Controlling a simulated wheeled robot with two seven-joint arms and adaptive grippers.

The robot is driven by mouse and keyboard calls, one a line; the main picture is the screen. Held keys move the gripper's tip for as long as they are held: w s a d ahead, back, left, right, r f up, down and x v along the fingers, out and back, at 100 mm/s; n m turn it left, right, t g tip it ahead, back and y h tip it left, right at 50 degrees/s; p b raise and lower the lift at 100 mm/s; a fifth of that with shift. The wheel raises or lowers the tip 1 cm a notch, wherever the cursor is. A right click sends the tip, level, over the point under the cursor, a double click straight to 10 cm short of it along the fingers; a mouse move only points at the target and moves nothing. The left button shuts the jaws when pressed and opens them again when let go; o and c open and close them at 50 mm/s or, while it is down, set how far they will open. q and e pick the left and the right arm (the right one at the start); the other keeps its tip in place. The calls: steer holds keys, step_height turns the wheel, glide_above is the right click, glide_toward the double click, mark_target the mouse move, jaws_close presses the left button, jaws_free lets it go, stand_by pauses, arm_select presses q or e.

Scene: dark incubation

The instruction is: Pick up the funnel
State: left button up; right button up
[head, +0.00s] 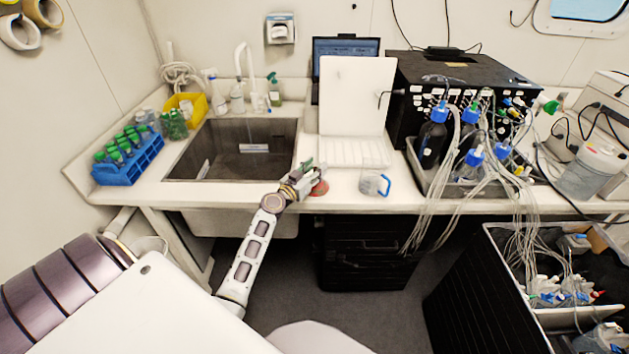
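My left gripper (306,178) reaches over the front edge of the counter, just right of the sink. It is small in the view, and I cannot tell whether its fingers are open or shut. A small red round thing (320,188) lies on the counter right beside the fingers and is partly covered by them. It may be the funnel, but its shape is not clear. A bit of green shows at the gripper's far side; I cannot tell what it belongs to. My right gripper is not in view.
A clear vessel with a blue handle (375,184) stands right of the gripper. Behind are a white laptop-like device (357,100) and a tray of tubed bottles (432,185). The sink (215,176) and a blue tube rack (125,172) are left. Tubes hang over the front edge.

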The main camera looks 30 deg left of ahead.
arm_select(q)
steer(key=shift+w, duration=0.1)
stand_by(0.4)
jaws_close()
